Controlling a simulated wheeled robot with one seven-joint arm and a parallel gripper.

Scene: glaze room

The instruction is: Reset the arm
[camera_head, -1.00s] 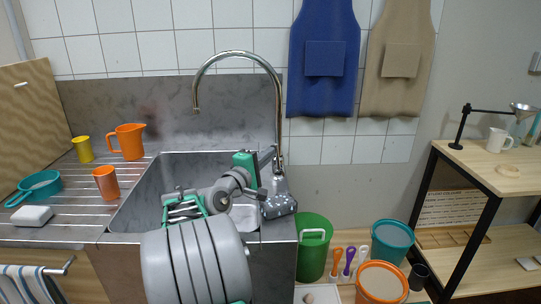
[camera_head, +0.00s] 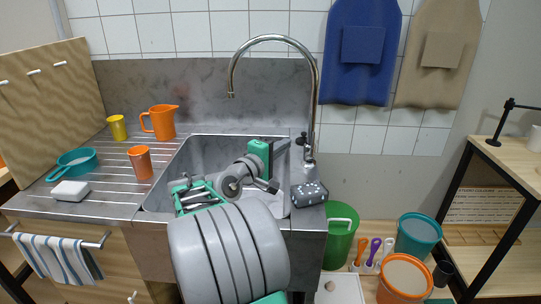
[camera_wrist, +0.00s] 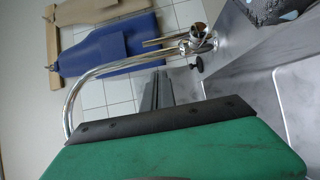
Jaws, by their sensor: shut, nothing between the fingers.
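My gripper (camera_head: 285,144) is over the right side of the metal sink (camera_head: 158,203), pointing toward the back wall near the base of the curved chrome tap (camera_head: 316,100). Its narrow grey fingers are together with nothing between them. In the wrist view my gripper (camera_wrist: 157,82) shows as two grey fingers side by side beyond its green body. The tap (camera_wrist: 72,95) arches behind and beside the fingers there. I cannot tell how close the fingers are to it. My arm hides much of the basin.
A dark speckled object (camera_head: 309,194) sits on the sink's right rim. An orange jug (camera_head: 162,121), yellow cup (camera_head: 117,128), orange tumbler (camera_head: 140,163), teal pan (camera_head: 78,161) and white block (camera_head: 70,191) stand on the left drainer. A green bin (camera_head: 338,240) and buckets stand right of the sink.

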